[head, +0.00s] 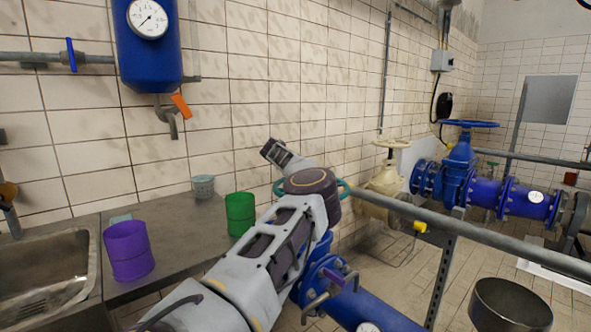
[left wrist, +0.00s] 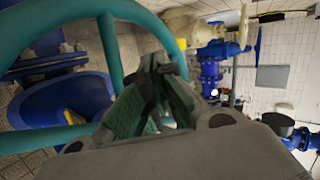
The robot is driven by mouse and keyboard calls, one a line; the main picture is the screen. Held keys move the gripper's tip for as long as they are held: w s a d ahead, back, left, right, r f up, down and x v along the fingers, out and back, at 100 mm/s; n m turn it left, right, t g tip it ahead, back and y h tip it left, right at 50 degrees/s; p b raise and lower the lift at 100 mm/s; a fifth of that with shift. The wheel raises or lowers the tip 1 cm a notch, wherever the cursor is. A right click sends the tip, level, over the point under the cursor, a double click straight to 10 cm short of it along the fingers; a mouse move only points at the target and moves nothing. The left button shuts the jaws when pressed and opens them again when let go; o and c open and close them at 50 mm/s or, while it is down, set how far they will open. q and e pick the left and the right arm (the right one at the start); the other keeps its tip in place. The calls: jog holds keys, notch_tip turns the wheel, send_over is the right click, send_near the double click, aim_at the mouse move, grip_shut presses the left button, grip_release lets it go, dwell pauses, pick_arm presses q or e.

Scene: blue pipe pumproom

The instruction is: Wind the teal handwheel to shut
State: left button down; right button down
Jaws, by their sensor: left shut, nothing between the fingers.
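The teal handwheel (head: 345,188) sits on a blue valve, mostly hidden behind my left arm in the head view. Only bits of its rim show on either side of the arm. In the left wrist view the wheel (left wrist: 111,52) is large and close, with its rim curving across the top left and its spokes running inward. My left gripper (left wrist: 160,72) is shut and empty, its fingers close to the rim. I cannot tell whether they touch it. My right gripper is in neither view.
A purple container (head: 128,252) and a green one (head: 240,214) stand on the counter (head: 180,235) beside a sink. A grey rail (head: 480,236) crosses at right. A cream valve (head: 384,188) and a blue valve (head: 458,170) stand behind. A metal bucket (head: 508,308) is at lower right.

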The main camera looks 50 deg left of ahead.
pick_arm(q)
jog(key=shift+v, duration=2.6)
jog(key=c, duration=2.2)
grip_release()
